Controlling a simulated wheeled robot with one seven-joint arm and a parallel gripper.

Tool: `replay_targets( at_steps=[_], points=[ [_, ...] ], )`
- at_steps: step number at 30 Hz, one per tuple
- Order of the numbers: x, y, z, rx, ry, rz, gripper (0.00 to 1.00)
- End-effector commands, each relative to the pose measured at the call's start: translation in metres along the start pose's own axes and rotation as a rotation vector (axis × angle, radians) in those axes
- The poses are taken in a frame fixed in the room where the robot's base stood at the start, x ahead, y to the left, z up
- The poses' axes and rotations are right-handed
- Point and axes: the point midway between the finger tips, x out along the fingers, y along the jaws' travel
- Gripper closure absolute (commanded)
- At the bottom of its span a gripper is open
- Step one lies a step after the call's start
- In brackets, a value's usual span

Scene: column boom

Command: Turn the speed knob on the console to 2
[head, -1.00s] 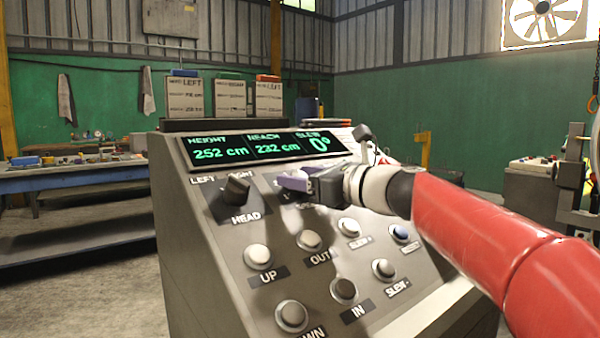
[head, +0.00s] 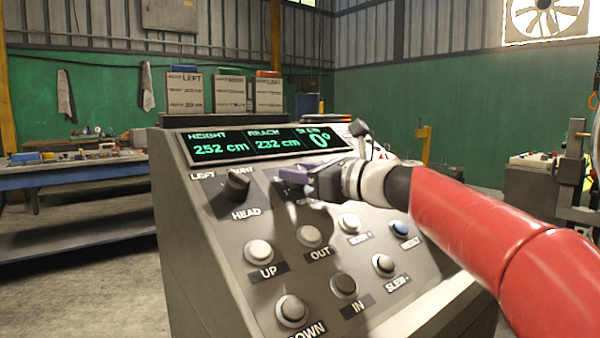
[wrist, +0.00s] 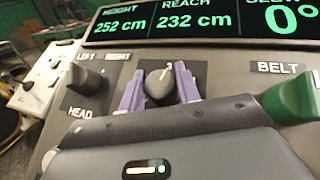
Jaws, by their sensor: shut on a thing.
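The grey console (head: 185,235) stands in front of me with a sloped face. In the wrist view the grey speed knob (wrist: 159,88) sits between the two purple fingers of my gripper (wrist: 160,80), which is shut on it. The knob's narrow end points up, slightly right, towards a mark that looks like a 3. Other marks around it are hidden or unreadable. In the head view my gripper (head: 292,179) covers the knob, right of the HEAD knob.
The black HEAD knob (head: 237,186) is close to the left. Round buttons, including OUT (head: 309,236), lie below. The display (head: 262,145) above reads 252 cm, 232 cm and 0°. A green BELT control (wrist: 292,100) is to the right.

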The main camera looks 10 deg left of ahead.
Motion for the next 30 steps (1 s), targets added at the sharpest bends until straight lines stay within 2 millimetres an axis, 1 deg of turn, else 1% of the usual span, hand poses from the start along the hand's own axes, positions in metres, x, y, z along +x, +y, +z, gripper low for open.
replay_targets(
  at_steps=[8, 18, 30],
  points=[
    [0.0009, -0.001, -0.0007, -0.084, 0.006, 0.149, 0.9],
    [0.0012, -0.0011, -0.0009, -0.24, 0.018, 0.416, 0.9],
    [0.0007, -0.0002, -0.0009, -0.333, 0.028, 0.574, 0.9]
  ],
)
